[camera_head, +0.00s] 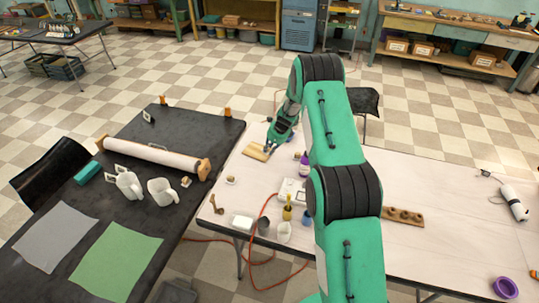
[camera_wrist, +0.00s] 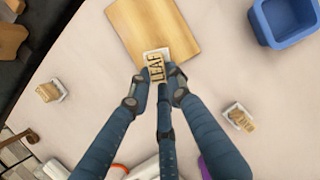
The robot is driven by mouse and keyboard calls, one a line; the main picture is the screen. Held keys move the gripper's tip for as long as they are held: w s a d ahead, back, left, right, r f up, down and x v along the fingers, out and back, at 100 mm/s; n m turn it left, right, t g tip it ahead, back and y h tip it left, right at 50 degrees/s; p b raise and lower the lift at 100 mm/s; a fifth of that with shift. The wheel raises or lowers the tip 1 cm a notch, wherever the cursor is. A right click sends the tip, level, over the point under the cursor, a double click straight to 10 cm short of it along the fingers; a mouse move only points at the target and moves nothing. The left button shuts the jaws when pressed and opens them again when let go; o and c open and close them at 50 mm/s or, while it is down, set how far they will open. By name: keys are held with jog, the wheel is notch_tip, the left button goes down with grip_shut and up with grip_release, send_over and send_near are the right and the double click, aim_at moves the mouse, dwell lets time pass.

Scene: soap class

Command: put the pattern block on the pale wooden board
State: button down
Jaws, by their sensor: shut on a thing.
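The pattern block (camera_wrist: 157,66), a pale block with raised tan letters reading LEAF, is held between the fingertips of my gripper (camera_wrist: 160,82) in the wrist view. The pale wooden board (camera_wrist: 165,25) lies flat on the light table just beyond it, and the block overlaps the board's near edge in the picture. I cannot tell whether the block touches the board. In the head view my gripper (camera_head: 270,147) is at the right side of the board (camera_head: 253,153), and the block is too small to make out there.
Two other small blocks on white bases lie left (camera_wrist: 48,92) and right (camera_wrist: 239,118) in the wrist view. A blue bin (camera_wrist: 287,20) stands right of the board. A purple bottle (camera_head: 304,165) and a white tray (camera_head: 290,191) stand nearer my arm.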

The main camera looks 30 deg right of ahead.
jog(key=shift+f+b, duration=0.3)
jog(key=shift+f, duration=1.45)
jog(key=c, duration=1.5)
grip_release()
jog(key=shift+o, duration=0.2)
jog(key=shift+r, duration=0.1)
jog(key=p+v, duration=0.1)
jog(key=v, duration=1)
jog(key=shift+s+r, duration=0.2)
jog(key=shift+r, duration=0.15)
jog(key=shift+d, duration=0.1)
